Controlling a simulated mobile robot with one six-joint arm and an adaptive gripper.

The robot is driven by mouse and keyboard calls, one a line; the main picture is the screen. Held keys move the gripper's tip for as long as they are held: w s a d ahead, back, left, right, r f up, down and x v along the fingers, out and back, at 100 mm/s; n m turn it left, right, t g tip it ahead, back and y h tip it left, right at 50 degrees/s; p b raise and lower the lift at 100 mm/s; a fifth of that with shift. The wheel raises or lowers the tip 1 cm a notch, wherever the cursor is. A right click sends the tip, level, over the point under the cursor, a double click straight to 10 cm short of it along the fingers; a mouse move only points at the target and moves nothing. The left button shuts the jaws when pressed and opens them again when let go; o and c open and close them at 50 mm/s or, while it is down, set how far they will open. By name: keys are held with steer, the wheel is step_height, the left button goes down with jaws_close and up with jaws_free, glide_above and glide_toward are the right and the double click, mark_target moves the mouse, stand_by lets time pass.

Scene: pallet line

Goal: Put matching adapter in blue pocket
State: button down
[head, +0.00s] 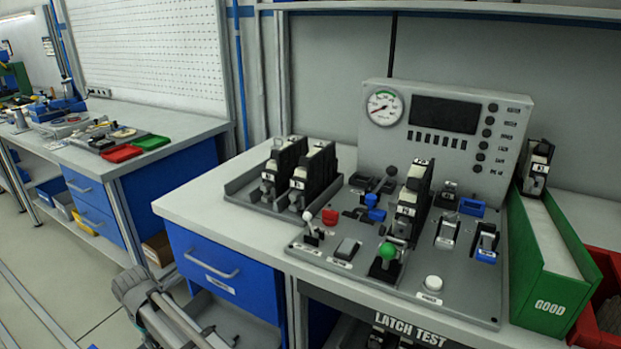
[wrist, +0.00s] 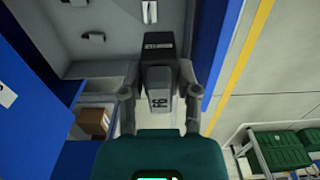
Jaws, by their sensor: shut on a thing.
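My gripper (wrist: 158,93) is shut on a black and grey adapter (wrist: 158,80), held between its two fingers in the wrist view. The adapter has a small label too blurred to read. In the head view, blue parts sit on the grey test fixture (head: 350,278): a blue block (head: 375,213) near the middle, another (head: 471,207) behind, and a blue-sided holder (head: 486,245) at right. I cannot tell which is the blue pocket. A tall black and white adapter (head: 412,205) stands on the fixture. The held adapter is not clearly visible in the head view.
A grey tray (head: 240,191) holds black adapters (head: 311,175) left of the fixture. A green GOOD bin (head: 545,285) holding one adapter (head: 537,166) stands right, beside a red bin (head: 606,268). A gauge panel (head: 445,140) stands behind.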

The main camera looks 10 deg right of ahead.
step_height(320, 180, up, 44)
steer(key=p, duration=4.2)
steer(key=shift+p, duration=0.4)
